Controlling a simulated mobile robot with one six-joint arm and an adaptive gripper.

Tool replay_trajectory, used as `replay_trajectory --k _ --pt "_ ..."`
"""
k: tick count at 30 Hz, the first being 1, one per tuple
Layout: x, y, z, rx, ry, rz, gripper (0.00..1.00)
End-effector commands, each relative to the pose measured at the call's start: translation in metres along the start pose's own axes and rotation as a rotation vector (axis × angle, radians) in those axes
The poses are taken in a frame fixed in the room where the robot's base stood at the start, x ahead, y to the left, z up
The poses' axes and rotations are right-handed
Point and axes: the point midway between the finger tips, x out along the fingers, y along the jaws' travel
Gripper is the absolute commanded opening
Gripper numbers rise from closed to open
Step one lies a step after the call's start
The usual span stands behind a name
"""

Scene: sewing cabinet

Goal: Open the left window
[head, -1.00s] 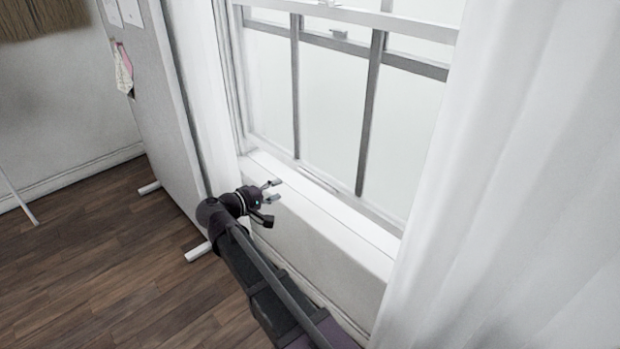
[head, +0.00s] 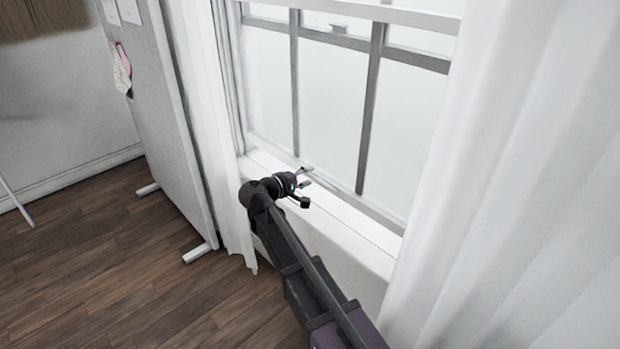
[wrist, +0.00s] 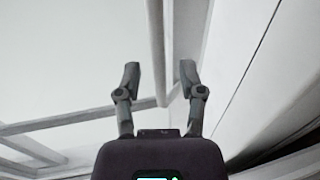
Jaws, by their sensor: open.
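The window (head: 370,120) has a white frame with grey bars, and its lower sash sits down at the sill. The sash's bottom rail (head: 375,209) runs just above the white sill (head: 345,222). My gripper (head: 306,177) is open and empty at the rail, over the left part of the sill. In the wrist view my gripper (wrist: 160,75) has its two fingers apart, with a pale bar (wrist: 156,45) of the window showing between them. I cannot tell whether the fingers touch it. My arm hides part of the sill and the wall below.
A white curtain (head: 520,180) hangs at the right, and a narrower curtain (head: 205,90) hangs left of the window. A grey board on feet (head: 160,130) stands further left. The wooden floor (head: 110,270) at the lower left is clear.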

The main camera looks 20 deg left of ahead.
Motion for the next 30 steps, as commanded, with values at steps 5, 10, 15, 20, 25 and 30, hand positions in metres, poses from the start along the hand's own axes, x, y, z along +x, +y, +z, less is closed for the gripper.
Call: replay_trajectory --k 5,10,15,20,25,30 --pt "0.0122 -0.0003 -0.0002 0.0 0.0 0.0 0.51" --pt "0.0144 0.0 -0.0002 0.0 0.001 0.0 0.51" --pt "0.014 0.0 -0.0002 0.0 0.001 0.0 0.51" --pt "0.0138 0.0 -0.0003 0.0 0.001 0.0 0.15" --pt "0.0136 -0.0001 -0.0004 0.0 0.002 0.0 0.0" --pt "0.0134 0.0003 -0.0005 0.0 0.002 0.0 0.0"
